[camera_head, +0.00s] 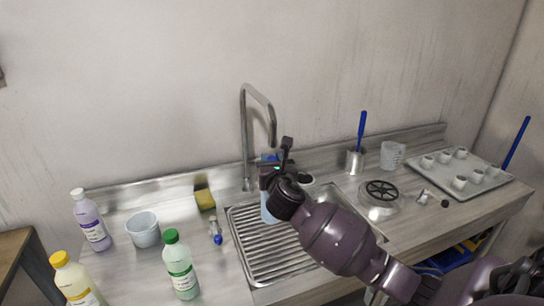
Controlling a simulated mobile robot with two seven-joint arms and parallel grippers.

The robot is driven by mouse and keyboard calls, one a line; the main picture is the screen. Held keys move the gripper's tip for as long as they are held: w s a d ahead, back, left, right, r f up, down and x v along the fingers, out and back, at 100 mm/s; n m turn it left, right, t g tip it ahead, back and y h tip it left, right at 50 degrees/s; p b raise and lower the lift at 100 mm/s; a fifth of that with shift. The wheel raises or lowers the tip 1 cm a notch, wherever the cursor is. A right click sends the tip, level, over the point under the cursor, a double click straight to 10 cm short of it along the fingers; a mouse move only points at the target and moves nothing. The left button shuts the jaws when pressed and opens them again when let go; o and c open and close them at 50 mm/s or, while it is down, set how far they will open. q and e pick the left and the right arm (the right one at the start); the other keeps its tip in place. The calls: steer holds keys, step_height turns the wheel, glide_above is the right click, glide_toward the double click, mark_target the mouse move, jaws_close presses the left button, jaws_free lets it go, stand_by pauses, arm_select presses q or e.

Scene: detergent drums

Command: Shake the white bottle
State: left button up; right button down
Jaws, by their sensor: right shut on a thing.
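My right arm reaches in from the lower right to the sink (268,262). My right gripper (272,180) is shut on a pale, bluish-white bottle, taken as the white bottle (267,210). The gripper and wrist hide most of it, so only a strip of its lower side shows. It is over the ridged sink area, in front of the tap; I cannot tell how far above the surface. My left gripper is not in view.
The tap (245,130) stands close behind the gripper. Purple (91,220), yellow-capped (75,283) and green-capped (180,268) bottles, a white tub (143,230) and a sponge (204,198) stand left. A metal cup (355,162), measuring jug (391,156) and cup tray (488,187) are right.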

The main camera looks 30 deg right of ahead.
mark_target(272, 145)
steer(key=shift+a+f, duration=0.15)
steer(key=shift+f, duration=0.6)
step_height(272, 145, up, 7)
steer(key=shift+w, duration=0.1)
steer(key=f, duration=0.6)
steer(key=shift+d+f, duration=0.2)
steer(key=shift+a+f, duration=0.2)
step_height(272, 145, up, 7)
steer(key=shift+f, duration=0.1)
step_height(272, 145, down, 7)
steer(key=shift+f, duration=0.1)
steer(key=shift+a, duration=0.1)
steer(key=shift+f, duration=0.2)
